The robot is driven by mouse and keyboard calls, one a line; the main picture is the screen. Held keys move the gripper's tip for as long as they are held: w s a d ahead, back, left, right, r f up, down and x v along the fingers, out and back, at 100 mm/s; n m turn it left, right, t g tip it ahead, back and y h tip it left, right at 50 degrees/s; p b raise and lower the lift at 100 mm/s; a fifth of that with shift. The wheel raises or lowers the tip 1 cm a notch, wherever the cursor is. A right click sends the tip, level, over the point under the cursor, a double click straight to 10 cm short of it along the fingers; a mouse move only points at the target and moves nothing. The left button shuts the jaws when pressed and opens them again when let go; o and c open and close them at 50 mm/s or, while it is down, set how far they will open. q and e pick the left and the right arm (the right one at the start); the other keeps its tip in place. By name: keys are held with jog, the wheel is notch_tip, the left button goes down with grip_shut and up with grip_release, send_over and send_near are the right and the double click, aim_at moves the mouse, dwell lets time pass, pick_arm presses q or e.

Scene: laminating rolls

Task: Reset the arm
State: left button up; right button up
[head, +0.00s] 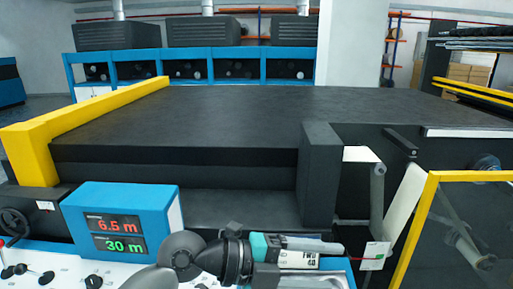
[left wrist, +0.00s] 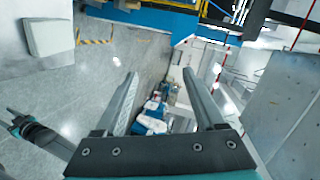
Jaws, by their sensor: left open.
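My left gripper (head: 318,252) shows at the bottom of the head view, in front of the machine's lower front and to the right of its blue display box. It points to the right. In the left wrist view its two grey fingers (left wrist: 164,98) stand wide apart with nothing between them. A black and teal arm part (left wrist: 38,132) shows at the left edge of the left wrist view. It looks like my other arm, and the state of its jaws cannot be made out.
A large machine with a flat black top (head: 240,112) fills the middle. A blue display box (head: 125,222) reads 6.5 m and 30 m above a white control panel (head: 55,272). A yellow-framed guard (head: 425,205) stands at right. Open grey floor (left wrist: 60,100) shows in the left wrist view.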

pick_arm(q)
notch_tip(320, 180, up, 10)
jog(key=w+a+n+t+h, duration=0.1)
jog(key=a+n+t+h, duration=0.1)
jog(key=n+t+h, duration=0.35)
jog(key=w+a+n+t+y, duration=0.5)
jog(key=a+n+t+y, duration=0.4)
jog(key=n+t, duration=0.35)
jog(key=s+a+f+n+g+y, duration=0.1)
jog(key=a+f+n+g+y, duration=0.3)
jog(key=a+f+n+y, duration=1)
jog(key=s+a+f+m+g+h, duration=0.1)
jog(key=s+f+m+g+h, duration=0.15)
jog(key=s+f+g, duration=1.4)
jog(key=s+f+t+b, duration=0.2)
jog(key=s+f+b, duration=0.1)
jog(key=f, duration=1.1)
jog(key=s+f+t+b, duration=0.1)
jog(key=s+f+b, duration=0.2)
jog(key=f, duration=1.2)
jog(key=s+a+f+b, duration=0.1)
jog(key=s+f+b, duration=0.2)
jog(key=s+f, duration=0.5)
jog(key=s+a+f+g+b, duration=0.1)
jog(key=s+f+b, duration=0.2)
jog(key=s+f, duration=0.5)
notch_tip(320, 180, down, 5)
jog(key=shift+a+f, duration=0.1)
jog(key=shift+a, duration=0.3)
